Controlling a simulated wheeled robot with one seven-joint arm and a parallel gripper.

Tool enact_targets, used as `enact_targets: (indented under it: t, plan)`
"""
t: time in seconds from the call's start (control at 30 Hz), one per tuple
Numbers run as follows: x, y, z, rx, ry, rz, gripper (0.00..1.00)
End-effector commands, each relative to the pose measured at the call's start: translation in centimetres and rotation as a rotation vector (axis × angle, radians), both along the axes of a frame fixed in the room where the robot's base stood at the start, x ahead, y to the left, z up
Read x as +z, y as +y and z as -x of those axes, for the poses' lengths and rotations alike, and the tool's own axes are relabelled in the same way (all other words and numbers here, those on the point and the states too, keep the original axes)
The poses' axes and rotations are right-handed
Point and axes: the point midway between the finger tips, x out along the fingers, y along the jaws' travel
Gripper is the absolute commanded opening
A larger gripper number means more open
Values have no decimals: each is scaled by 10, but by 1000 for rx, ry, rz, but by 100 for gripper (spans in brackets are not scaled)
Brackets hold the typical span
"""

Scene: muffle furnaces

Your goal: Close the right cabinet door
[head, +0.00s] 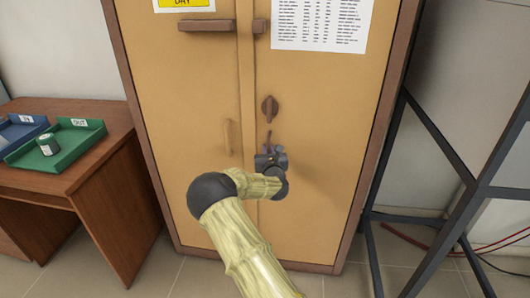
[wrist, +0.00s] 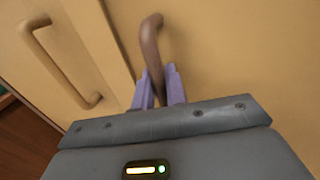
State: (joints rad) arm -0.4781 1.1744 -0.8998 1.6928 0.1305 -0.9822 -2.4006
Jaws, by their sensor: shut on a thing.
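The tan cabinet's right door (head: 330,110) carries a printed sheet, a dark knob and a brown handle (head: 268,139). It stands flush or nearly flush with the left door (head: 195,90); I cannot tell whether a small gap remains at the seam. My gripper (head: 269,150) is at the right door's handle, low beside the seam. In the wrist view, the purple fingers (wrist: 160,88) are shut around the lower part of the curved handle (wrist: 150,42). The handle's lower end is hidden by my gripper.
The left door's own handle (head: 228,137) is close to my gripper's left. A brown desk (head: 110,175) with a green tray (head: 85,135) and a blue tray (head: 22,128) stands left. A dark metal frame (head: 455,165) stands right, with red cables on the floor.

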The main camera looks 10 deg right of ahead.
Motion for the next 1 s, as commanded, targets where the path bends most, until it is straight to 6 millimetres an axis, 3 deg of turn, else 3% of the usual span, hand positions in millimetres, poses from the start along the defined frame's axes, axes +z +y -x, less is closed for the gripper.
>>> enact_targets:
  t: [0.07, 0.1, 0.13, 0.53, 1.0]
  plan:
    - [6, -1, -2, 1, -13, 2, 0]
    - [6, -1, -2, 1, -13, 2, 18]
    - [7, -1, -2, 1, -13, 2, 19]
    - [8, 0, 4, 0, -15, 2, 19]
    - [3, 11, 70, 0, -5, 1, 19]
